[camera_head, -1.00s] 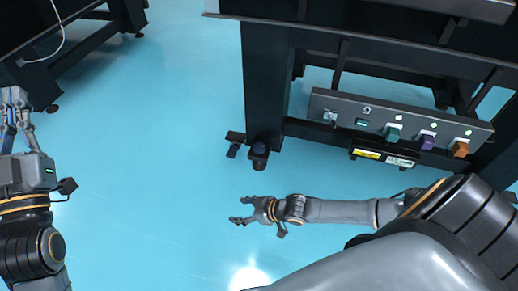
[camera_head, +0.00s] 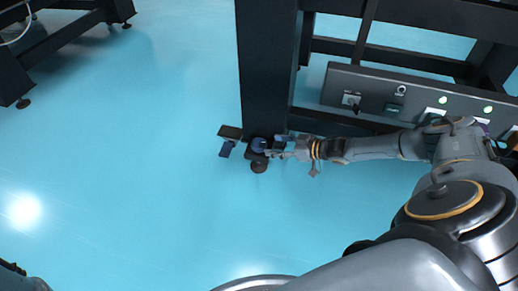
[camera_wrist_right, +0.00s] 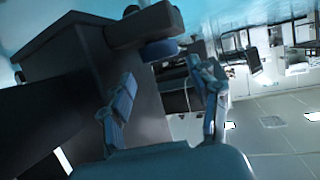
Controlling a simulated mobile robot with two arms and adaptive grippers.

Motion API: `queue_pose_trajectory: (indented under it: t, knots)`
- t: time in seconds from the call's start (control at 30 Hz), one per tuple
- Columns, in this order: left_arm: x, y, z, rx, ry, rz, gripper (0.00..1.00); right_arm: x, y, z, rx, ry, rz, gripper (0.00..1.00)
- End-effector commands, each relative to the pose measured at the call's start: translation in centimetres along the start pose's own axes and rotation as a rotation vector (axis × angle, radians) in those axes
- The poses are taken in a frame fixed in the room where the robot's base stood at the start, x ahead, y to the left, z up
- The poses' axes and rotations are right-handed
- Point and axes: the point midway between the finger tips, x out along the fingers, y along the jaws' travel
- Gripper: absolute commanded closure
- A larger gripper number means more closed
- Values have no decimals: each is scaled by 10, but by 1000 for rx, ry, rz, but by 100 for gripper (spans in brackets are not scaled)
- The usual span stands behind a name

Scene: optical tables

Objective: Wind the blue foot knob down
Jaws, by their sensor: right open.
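The blue foot knob (camera_head: 258,144) sits at the bottom of a black table leg (camera_head: 266,75), close to the floor. Whether a fingertip touches the knob I cannot tell. My left gripper is out of view.
A control panel (camera_head: 365,91) with a switch, lamps and coloured knobs hangs under the table at right, partly behind my arm. The floor (camera_head: 130,170) at left is clear.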

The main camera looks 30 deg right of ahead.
Motion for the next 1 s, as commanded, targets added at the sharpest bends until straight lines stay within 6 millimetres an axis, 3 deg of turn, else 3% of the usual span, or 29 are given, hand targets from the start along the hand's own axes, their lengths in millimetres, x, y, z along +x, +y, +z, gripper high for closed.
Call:
queue_pose_trajectory:
  t: [0.03,0.3,0.5,0.77,0.8,1.0]
  knots:
    - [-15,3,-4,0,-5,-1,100,16,0,5,-3,5,-1,39]
    - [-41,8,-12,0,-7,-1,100,61,0,4,-2,2,0,39]
    - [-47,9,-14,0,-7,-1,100,73,0,2,-1,-1,0,39]
    - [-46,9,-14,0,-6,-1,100,74,0,0,-1,-1,0,39]
    - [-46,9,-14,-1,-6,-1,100,74,0,0,0,-1,0,41]
    - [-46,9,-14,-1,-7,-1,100,74,0,0,0,-1,0,81]
